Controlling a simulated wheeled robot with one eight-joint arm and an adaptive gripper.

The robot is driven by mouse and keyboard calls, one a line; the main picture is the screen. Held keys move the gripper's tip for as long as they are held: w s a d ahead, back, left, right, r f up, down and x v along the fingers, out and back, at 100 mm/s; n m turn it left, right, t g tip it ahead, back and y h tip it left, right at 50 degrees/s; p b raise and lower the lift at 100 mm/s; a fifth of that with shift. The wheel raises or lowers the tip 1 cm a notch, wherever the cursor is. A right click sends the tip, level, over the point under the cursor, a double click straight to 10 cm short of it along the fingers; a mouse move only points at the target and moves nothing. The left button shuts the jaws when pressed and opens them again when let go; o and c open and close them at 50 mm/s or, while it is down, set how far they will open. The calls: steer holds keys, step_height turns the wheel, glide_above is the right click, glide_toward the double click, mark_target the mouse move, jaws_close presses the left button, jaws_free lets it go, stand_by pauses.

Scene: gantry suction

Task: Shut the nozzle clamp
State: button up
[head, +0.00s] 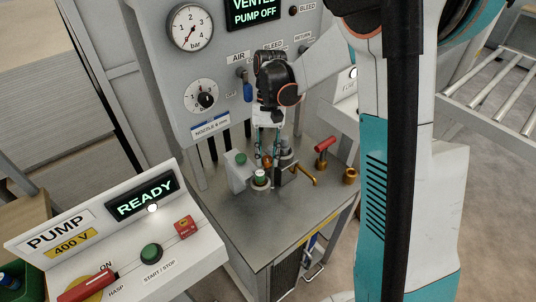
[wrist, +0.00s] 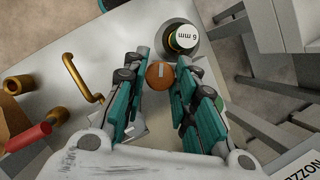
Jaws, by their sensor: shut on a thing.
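My gripper (head: 267,158) reaches down over the grey bench beneath the panel. In the wrist view, its two teal fingers (wrist: 165,75) are closed on a round orange-brown knob (wrist: 159,75) with a light mark on top. The knob is a small orange patch in the head view (head: 267,162). Just beyond it in the wrist view stands a round fitting with a green band and a white "6 mm" cap (wrist: 182,38); the fitting also shows in the head view (head: 260,179). The frames do not clearly show the clamp's body or whether it is closed.
A grey-white block with a green button (head: 239,170) stands to the left. The pump console (head: 118,244) reads READY; the panel display (head: 254,11) reads VENTED, PUMP OFF.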

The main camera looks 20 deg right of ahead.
steer(key=shift+w+a+n+h, duration=0.1)
steer(key=shift+n+h, duration=0.5)
steer(key=shift+n, duration=1)
steer(key=o, duration=1.1)
steer(key=shift+c, duration=0.2)
steer(key=shift+r, duration=0.15)
steer(key=v, duration=0.7)
steer(key=shift+w+r, duration=0.1)
steer(key=shift+w, duration=0.05)
